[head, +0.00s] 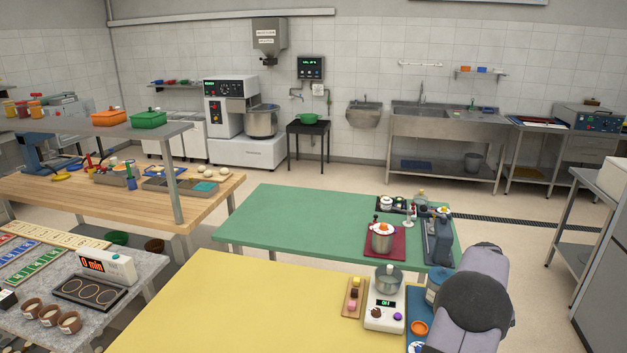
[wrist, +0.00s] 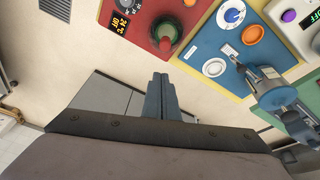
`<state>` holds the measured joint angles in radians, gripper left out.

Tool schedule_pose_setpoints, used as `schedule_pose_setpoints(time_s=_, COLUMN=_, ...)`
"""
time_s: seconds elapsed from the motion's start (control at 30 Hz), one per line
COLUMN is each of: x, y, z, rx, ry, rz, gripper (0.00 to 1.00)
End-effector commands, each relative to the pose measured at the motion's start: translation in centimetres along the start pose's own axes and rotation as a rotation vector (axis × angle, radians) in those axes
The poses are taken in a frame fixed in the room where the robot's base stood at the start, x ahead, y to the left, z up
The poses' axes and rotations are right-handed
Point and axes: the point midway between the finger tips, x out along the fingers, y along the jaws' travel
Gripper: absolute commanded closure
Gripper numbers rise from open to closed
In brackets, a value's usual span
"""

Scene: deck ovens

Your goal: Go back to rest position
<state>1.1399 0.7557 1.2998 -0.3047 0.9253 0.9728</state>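In the wrist view my gripper (wrist: 160,78) shows as two blue-grey fingers lying side by side with no visible gap and nothing between them. It points at bare pale floor, below a red panel and left of a blue panel in the picture. In the head view my dark grey arm (head: 470,300) is at the lower right, over the right end of the yellow table. My fingers are hidden in that view.
The wrist view shows a red panel (wrist: 137,42) with a red-green knob, a blue panel (wrist: 200,52) with dials, and a blue device (wrist: 275,92) at right. In the head view the yellow table (head: 230,310) is clear at left; the green table (head: 300,225) stands behind.

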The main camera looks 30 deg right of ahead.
Motion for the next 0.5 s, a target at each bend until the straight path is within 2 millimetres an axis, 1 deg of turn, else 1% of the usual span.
schedule_pose_setpoints(time_s=0.13, x=0.0, y=-0.7, z=-0.1, rx=-0.182, ry=0.008, rz=-0.027, gripper=1.0)
schedule_pose_setpoints(time_s=0.17, x=0.2, y=-0.7, z=0.1, rx=-0.223, ry=0.005, rz=-0.031, gripper=1.0)
schedule_pose_setpoints(time_s=0.23, x=1.1, y=-0.4, z=1.3, rx=-0.327, ry=-0.021, rz=-0.033, gripper=1.0)
schedule_pose_setpoints(time_s=0.27, x=1.7, y=-0.1, z=2.2, rx=-0.374, ry=-0.039, rz=-0.031, gripper=1.0)
schedule_pose_setpoints(time_s=0.37, x=4.0, y=1.9, z=6.2, rx=-0.529, ry=-0.125, rz=-0.019, gripper=1.0)
schedule_pose_setpoints(time_s=0.4, x=4.9, y=3.0, z=7.9, rx=-0.584, ry=-0.165, rz=-0.014, gripper=1.0)
schedule_pose_setpoints(time_s=0.47, x=5.5, y=4.5, z=10.3, rx=-0.656, ry=-0.216, rz=-0.014, gripper=1.0)
schedule_pose_setpoints(time_s=0.5, x=5.6, y=5.6, z=12.0, rx=-0.699, ry=-0.249, rz=-0.017, gripper=1.0)
